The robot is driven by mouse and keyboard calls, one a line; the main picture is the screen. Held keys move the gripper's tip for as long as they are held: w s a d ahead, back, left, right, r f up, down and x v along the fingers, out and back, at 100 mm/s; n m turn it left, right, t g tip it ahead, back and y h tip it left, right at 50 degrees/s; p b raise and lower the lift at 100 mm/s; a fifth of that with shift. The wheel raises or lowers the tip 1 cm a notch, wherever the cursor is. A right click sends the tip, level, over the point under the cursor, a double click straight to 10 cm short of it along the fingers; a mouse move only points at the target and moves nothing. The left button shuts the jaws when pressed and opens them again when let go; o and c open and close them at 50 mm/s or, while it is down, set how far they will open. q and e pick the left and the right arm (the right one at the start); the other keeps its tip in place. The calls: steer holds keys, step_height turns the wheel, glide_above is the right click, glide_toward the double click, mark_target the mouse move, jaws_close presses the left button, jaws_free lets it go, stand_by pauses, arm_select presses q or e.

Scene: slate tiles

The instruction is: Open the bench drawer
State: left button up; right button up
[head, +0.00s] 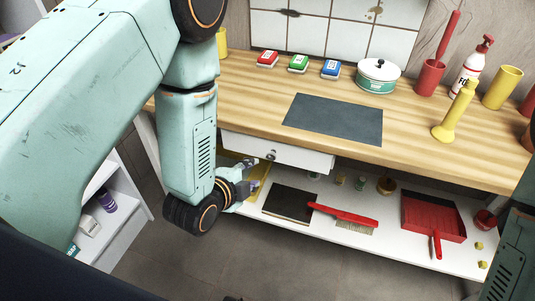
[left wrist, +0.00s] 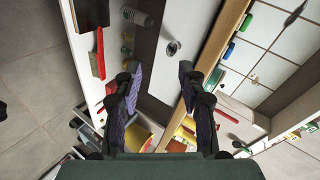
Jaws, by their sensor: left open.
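The white bench drawer (head: 306,158) sits under the front edge of the wooden bench top and looks closed. Its small round metal knob (head: 271,155) is near the middle of its front. My left gripper (head: 251,175) is open and empty, in front of and a little left of and below the knob. In the left wrist view, the knob (left wrist: 172,47) shows beyond the gap between the open fingers (left wrist: 160,83), apart from them, with the drawer front (left wrist: 166,80) behind. My right gripper is out of view; only part of the right arm shows.
The bench top (head: 235,85) carries a dark mat (head: 333,119), a white-and-green pot (head: 378,76) and a yellow object (head: 455,112). The lower shelf (head: 390,235) holds a red-handled brush (head: 343,215) and a red dustpan (head: 433,217). A white shelf unit (head: 122,215) stands left; the floor in front is clear.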

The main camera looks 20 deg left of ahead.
mark_target(270, 157)
arm_select(q)
steer(key=shift+m, duration=0.5)
steer(key=w, duration=0.2)
steer(key=w+d+f+b, duration=0.1)
steer(key=w, duration=0.2)
steer(key=w+f, duration=0.1)
steer(key=w, duration=0.2)
steer(key=shift+d+f+b, duration=0.2)
steer(key=shift+d+b, duration=0.15)
steer(key=shift+t, duration=0.3)
steer(key=shift+c, duration=0.2)
jaws_close()
